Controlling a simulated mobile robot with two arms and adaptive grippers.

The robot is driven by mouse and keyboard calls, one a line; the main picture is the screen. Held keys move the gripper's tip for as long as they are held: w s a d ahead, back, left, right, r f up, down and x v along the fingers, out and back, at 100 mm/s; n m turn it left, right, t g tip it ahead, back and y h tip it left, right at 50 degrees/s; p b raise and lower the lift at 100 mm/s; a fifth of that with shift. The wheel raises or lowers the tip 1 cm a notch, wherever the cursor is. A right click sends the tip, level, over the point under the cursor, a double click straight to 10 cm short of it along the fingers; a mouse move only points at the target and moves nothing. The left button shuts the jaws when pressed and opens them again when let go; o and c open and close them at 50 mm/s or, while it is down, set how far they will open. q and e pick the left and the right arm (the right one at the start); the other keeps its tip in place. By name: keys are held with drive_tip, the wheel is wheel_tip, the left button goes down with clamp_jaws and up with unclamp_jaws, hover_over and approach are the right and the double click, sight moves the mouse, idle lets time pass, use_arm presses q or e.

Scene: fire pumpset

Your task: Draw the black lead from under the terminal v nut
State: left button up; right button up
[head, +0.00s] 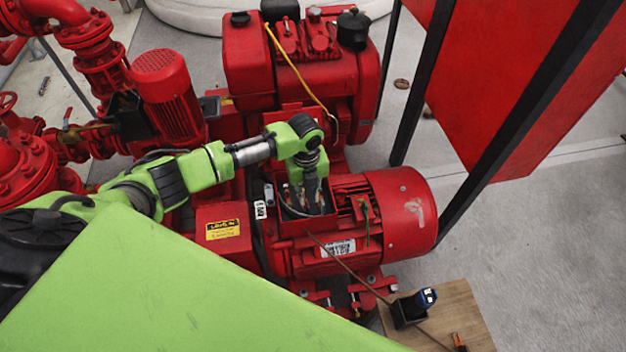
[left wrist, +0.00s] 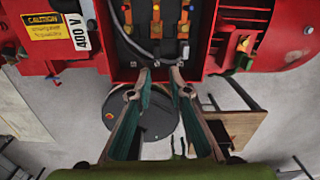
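The open red terminal box (left wrist: 128,68) on the motor (head: 400,212) shows in both views. In the left wrist view, brass terminals (left wrist: 156,28) with orange, yellow and blue tops stand inside it. In the head view the left gripper (head: 313,198) reaches down into the box. My right gripper is not seen.
A red engine (head: 255,65) stands behind the motor, and red pumps and pipes (head: 168,95) are at the left. A wooden board (head: 455,310) at the lower right carries a black-and-blue item (head: 420,300). A thin brown rod or cable (head: 350,270) crosses before the motor. Black frame posts (head: 410,90) rise at the right.

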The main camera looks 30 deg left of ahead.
sight(307, 205)
use_arm(q)
drive_tip(key=shift+w+a+r+m, duration=0.4)
drive_tip(key=shift+w+a+r, duration=0.1)
drive_tip(key=shift+a+r, duration=0.15)
drive_tip(key=shift+f+b, duration=1.05)
drive_tip(key=shift+f, duration=0.05)
wheel_tip(307, 205, down, 5)
drive_tip(key=b, duration=0.5)
drive_tip(key=shift+r, duration=0.1)
clamp_jaws()
